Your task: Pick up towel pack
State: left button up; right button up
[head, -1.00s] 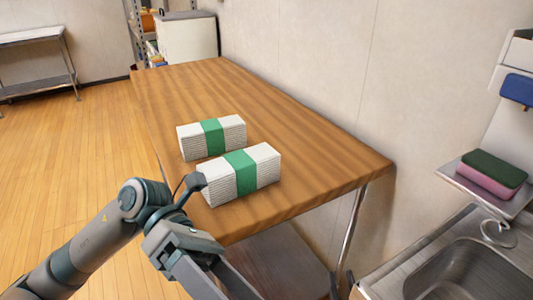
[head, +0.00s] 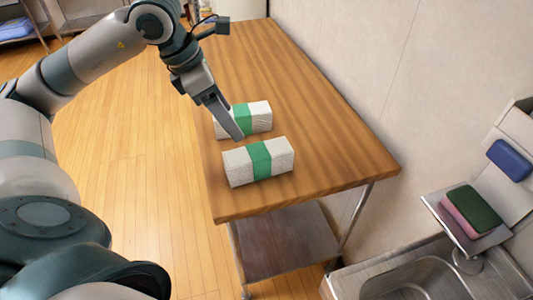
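Two white towel packs with green bands lie on the wooden table. The near towel pack (head: 276,160) lies close to the table's front end, apart from the gripper as far as I can see. The far towel pack (head: 260,113) lies just behind it. My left gripper (head: 236,134) points down from above and to the left, its fingers in front of the far pack's left part and partly hiding it. The fingers overlap in this view, so their opening is unclear, and I cannot tell whether they touch the far pack. My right gripper is not in view.
The wooden table (head: 300,80) is clear behind and to the right of the packs, with a wall along its right side. A metal sink (head: 415,280) and a shelf with sponges (head: 472,208) stand at the lower right. A lower shelf (head: 285,240) is under the table.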

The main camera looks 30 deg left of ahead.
pick_arm(q)
jog(key=shift+f, duration=0.2)
jog(key=p, duration=0.1)
send_over(253, 151)
jog(key=s+a, duration=0.2)
jog(key=f, duration=0.6)
jog(key=shift+s+d+f, duration=0.15)
jog(key=shift+d+f, duration=0.1)
jog(key=p+x, duration=0.1)
jog(key=x, duration=0.2)
jog(key=shift+d+f, duration=0.1)
jog(key=shift+f, duration=0.25)
jog(key=shift+w+d+f, duration=0.1)
jog(key=shift+w+f, duration=0.25)
jog(key=shift+f, duration=0.2)
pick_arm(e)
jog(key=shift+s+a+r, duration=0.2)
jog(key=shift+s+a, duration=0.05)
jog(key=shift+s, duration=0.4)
